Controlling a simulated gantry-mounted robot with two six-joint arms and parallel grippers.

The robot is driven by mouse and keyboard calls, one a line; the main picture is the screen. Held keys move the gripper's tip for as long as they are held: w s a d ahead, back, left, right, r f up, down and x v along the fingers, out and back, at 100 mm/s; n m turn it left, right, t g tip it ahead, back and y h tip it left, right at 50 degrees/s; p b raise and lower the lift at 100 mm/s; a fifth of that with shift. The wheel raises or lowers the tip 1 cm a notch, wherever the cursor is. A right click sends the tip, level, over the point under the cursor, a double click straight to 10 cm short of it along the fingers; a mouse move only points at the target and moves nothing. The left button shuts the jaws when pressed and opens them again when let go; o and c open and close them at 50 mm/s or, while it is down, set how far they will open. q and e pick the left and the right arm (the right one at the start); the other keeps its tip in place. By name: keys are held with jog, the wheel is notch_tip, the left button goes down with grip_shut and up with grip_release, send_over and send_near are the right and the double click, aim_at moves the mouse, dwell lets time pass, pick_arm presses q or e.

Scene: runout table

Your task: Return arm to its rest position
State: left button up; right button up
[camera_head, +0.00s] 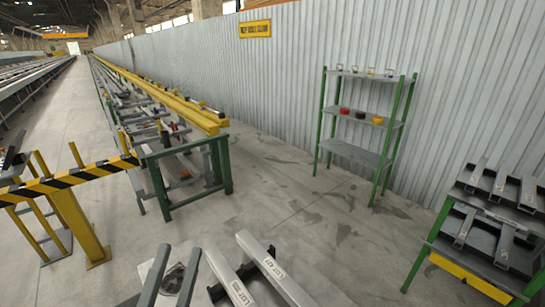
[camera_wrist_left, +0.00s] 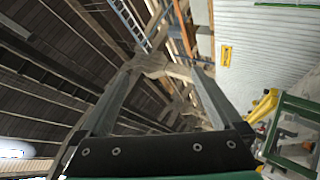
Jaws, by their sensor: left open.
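My left gripper (camera_head: 180,252) is at the bottom edge of the head view, left of centre. Its two long dark-grey fingers stand apart, with nothing held between them. In the left wrist view the same open fingers (camera_wrist_left: 168,72) point up towards the dark roof and its trusses, and the gap between them is empty. Most of my left arm is below the head view's lower edge. I cannot make out a right gripper in either view.
Two labelled light-grey bars (camera_head: 262,270) are right of the left gripper. A green-legged runout table (camera_head: 186,165) with yellow rails runs into the distance. A striped barrier (camera_head: 70,182) stands left. Shelves (camera_head: 357,153) and a rack (camera_head: 500,240) stand right. Open floor lies between.

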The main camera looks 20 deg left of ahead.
pick_arm(q)
jog(key=d+r+m+h, duration=0.5)
jog(key=r+m+h, duration=0.1)
jog(key=r+m, duration=0.3)
jog(key=d+r+m+h, duration=0.5)
jog(key=r+m+h, duration=0.1)
jog(key=r+m, duration=0.35)
jog(key=s+a+r+m+t+y+p, duration=0.1)
jog(key=r+y+p, duration=0.2)
jog(key=r+p, duration=1.4)
jog(key=s+a+r+m+t+y+p, duration=0.1)
jog(key=s+r+y+p, duration=0.1)
jog(key=r+p, duration=1.5)
notch_tip(320, 180, up, 9)
jog(key=shift+s+a+f+m+y, duration=0.1)
jog(key=shift+s+a+m+y, duration=0.2)
jog(key=shift+y, duration=0.4)
